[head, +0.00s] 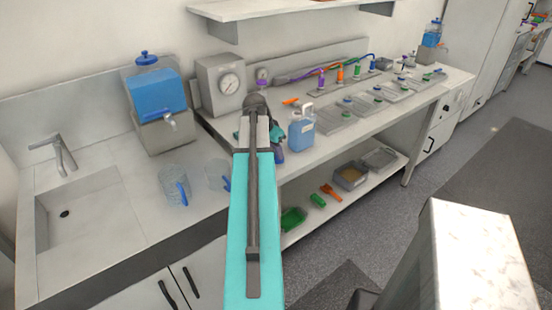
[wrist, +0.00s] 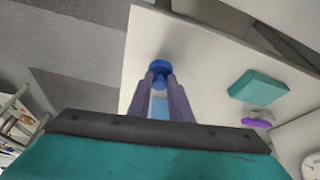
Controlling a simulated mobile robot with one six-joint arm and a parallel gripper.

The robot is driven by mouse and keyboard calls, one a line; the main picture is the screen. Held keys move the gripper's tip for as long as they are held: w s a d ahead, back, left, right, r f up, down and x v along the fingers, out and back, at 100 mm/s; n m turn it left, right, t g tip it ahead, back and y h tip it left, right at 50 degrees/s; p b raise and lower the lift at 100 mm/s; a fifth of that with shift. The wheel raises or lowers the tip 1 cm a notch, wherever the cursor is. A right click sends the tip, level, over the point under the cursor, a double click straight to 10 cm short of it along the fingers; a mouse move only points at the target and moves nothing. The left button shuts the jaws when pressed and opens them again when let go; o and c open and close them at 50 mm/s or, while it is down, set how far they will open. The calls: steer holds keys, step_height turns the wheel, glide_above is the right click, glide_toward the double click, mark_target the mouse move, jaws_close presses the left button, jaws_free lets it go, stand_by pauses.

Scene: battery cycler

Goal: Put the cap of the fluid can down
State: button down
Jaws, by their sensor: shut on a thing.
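In the wrist view my gripper (wrist: 160,82) has its two grey-purple fingers close together around a blue, round-topped piece, the cap (wrist: 160,67). The cap shows at the fingertips, over the white bench top. A light blue patch shows between the fingers; I cannot tell what it is. In the head view the fluid can (head: 301,133), a translucent can with blue fluid and a pale handle, stands upright on the bench just right of my gripper. My teal arm hides most of the gripper and the cap there.
A teal block (wrist: 258,86) lies on the bench near my gripper. A gauge box (head: 219,85) and a blue dispenser (head: 156,93) stand behind to the left. Two clear jugs stand left of my arm. Trays with cells (head: 349,112) fill the bench to the right.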

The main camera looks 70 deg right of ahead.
mark_target(276, 159)
steer(key=shift+f+p, duration=0.55)
steer(key=shift+f, duration=1.05)
steer(key=shift+f, duration=0.15)
steer(key=c, duration=1.6)
jaws_free()
steer(key=shift+r, duration=0.25)
steer(key=shift+b+v, duration=1.15)
steer(key=shift+v, duration=4.8)
steer(key=shift+s, duration=0.1)
